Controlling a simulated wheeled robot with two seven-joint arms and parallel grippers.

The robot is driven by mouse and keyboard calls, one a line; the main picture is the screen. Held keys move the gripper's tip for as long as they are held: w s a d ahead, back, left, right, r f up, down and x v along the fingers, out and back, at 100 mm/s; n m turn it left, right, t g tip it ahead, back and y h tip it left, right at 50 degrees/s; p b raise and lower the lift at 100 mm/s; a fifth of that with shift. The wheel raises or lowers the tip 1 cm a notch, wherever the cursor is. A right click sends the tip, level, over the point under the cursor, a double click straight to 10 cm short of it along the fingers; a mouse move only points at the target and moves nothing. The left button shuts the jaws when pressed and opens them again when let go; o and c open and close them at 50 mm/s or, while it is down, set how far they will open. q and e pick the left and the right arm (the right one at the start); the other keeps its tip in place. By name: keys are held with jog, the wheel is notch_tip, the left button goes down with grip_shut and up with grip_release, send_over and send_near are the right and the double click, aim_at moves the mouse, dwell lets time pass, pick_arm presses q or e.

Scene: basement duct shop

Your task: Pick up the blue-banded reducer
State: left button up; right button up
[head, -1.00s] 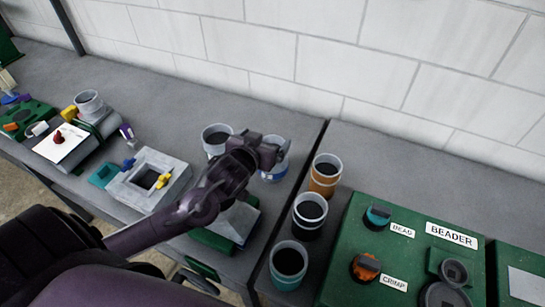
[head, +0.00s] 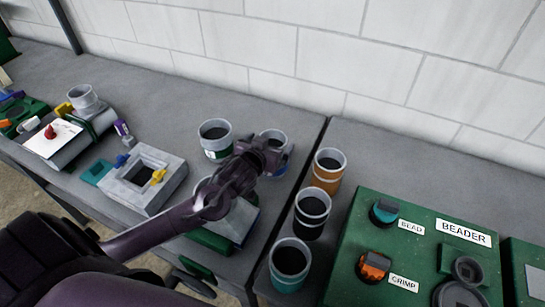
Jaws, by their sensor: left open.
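The blue-banded reducer (head: 276,135) is a grey round piece with a dark opening, standing upright near the right end of the left bench. A bit of its blue band shows at its lower right; the rest is hidden behind my gripper. My left gripper (head: 273,156) is open, its jaws at the reducer's near side. I cannot tell whether they touch it or reach around it. My right gripper is not in view.
A green-banded reducer (head: 215,136) stands just left. Across the bench gap stand orange (head: 328,169), black (head: 311,209) and teal (head: 290,262) banded pieces beside the green beader (head: 403,240). A grey square duct piece (head: 145,180) lies left.

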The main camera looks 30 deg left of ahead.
aim_at(277, 135)
pick_arm(q)
jog(key=shift+p+x, duration=0.4)
jog(key=shift+x, duration=1.35)
jog(key=shift+a, duration=0.1)
jog(key=c, duration=1.5)
